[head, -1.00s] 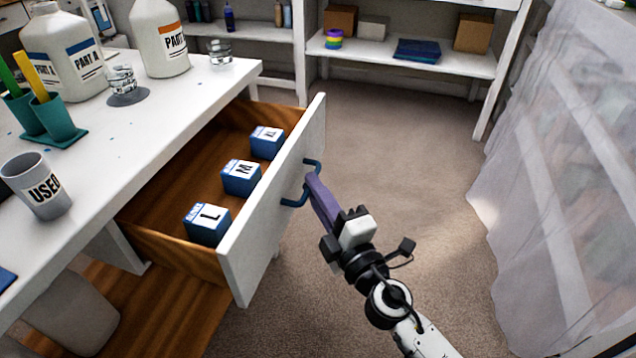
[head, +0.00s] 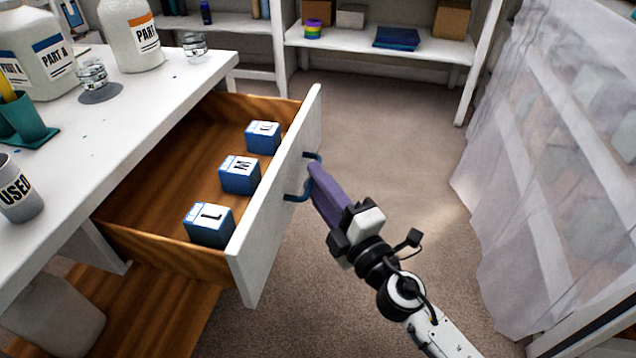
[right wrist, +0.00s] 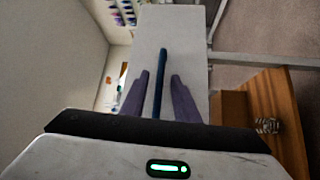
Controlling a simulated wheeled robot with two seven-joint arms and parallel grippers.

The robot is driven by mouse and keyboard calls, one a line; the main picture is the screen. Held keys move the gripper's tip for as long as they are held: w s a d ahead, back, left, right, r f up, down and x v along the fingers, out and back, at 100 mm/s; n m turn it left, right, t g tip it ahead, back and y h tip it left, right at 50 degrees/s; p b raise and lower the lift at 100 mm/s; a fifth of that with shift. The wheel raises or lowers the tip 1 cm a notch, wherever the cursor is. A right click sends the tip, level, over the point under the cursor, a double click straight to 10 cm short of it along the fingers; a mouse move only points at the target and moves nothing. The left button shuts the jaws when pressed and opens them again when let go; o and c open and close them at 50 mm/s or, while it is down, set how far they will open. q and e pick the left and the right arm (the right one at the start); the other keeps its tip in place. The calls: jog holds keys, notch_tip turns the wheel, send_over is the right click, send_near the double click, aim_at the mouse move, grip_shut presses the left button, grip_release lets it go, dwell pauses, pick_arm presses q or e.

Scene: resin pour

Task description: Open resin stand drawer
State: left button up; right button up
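The white-fronted wooden drawer (head: 276,205) of the resin stand (head: 190,90) is pulled well out, and its inside is plainly visible. Its blue handle (head: 296,197) is partly hidden by my right gripper (head: 315,175), whose purple fingers are at the handle. In the right wrist view, the blue handle bar (right wrist: 160,85) runs between the two spread fingers (right wrist: 160,76), with a narrow gap visible on each side. The right gripper is open around the handle. Three blue-and-white boxes lie in the drawer: L (head: 209,225), M (head: 240,174) and one farther back (head: 263,136). My left gripper is out of view.
On the stand top are Part A (head: 40,50) and Part B-side (head: 130,35) jugs, clear cups (head: 92,74), a green pen holder (head: 22,122) and a USED cup (head: 18,190). Shelves (head: 390,45) stand behind, and a translucent curtain (head: 530,170) hangs right. Carpet is clear between.

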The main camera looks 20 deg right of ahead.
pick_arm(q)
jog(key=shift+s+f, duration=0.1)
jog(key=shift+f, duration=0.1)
